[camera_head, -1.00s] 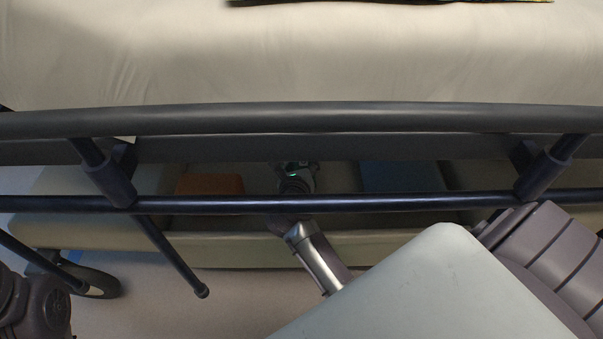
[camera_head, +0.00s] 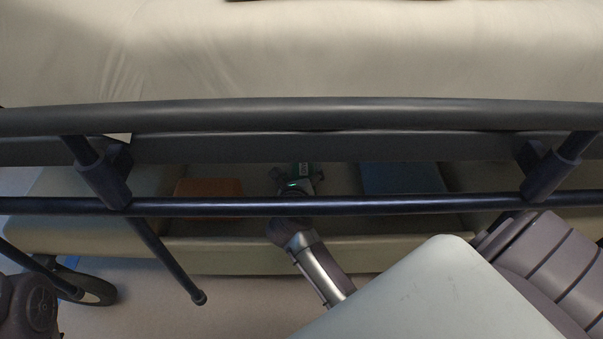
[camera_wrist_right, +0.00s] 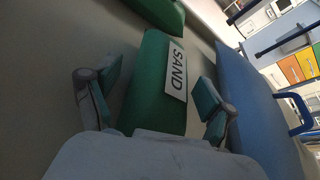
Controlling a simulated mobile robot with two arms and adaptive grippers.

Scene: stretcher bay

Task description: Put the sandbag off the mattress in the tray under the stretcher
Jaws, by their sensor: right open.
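The stretcher's cream mattress (camera_head: 300,60) fills the top of the head view. Below it, behind the side rails, is the beige tray (camera_head: 380,250). In the right wrist view the green sandbag (camera_wrist_right: 155,85), marked SAND, lies between the fingers. My right gripper (camera_head: 297,187) is down in the tray at the sandbag's near end, its fingers (camera_wrist_right: 155,95) apart on either side with gaps. My left gripper is out of view.
In the tray, an orange item (camera_head: 208,187) lies left of the sandbag and a blue item (camera_head: 402,178) lies right. Another green item (camera_wrist_right: 158,12) is beyond the sandbag. Dark rails (camera_head: 300,118) cross above my right arm. A dark object's edge shows on the mattress top.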

